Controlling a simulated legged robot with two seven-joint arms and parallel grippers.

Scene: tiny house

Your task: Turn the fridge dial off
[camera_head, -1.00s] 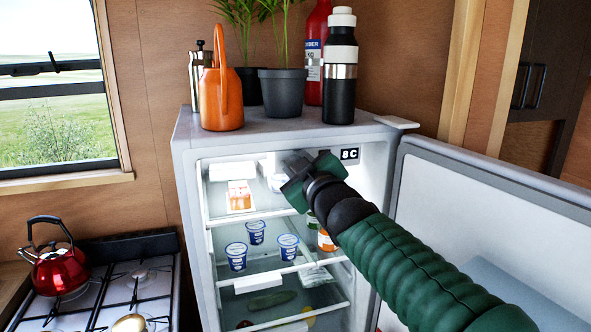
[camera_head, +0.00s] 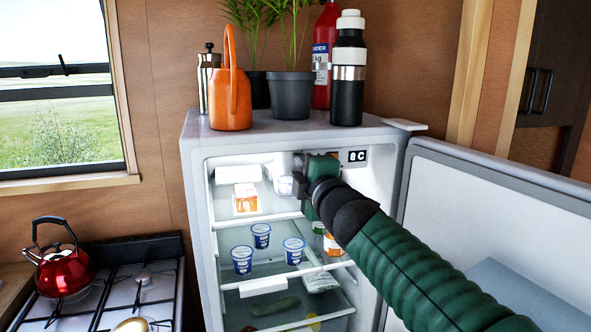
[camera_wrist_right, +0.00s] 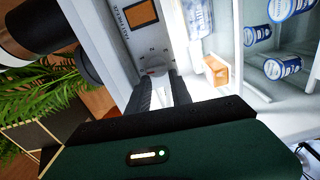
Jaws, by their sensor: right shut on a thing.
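The fridge (camera_head: 196,230) stands open, and a small display on its inner top reads "8 C" (camera_head: 357,155). My right gripper (camera_head: 300,168) reaches into the top of the fridge, left of the display. In the right wrist view, its two dark fingers (camera_wrist_right: 164,84) are closed on the fridge dial (camera_wrist_right: 156,71), which sits on a pale panel with small marks around it. The gripper and wrist hide the dial in the head view. The dial's exact setting is too small to read. My left gripper is not in view.
The open fridge door (camera_head: 500,230) stands right of my arm. Yoghurt cups (camera_head: 262,236) and an orange-and-white carton (camera_head: 246,198) sit on the shelves. A bottle (camera_head: 348,75), plant pots (camera_head: 291,95) and an orange can (camera_head: 230,95) stand on top.

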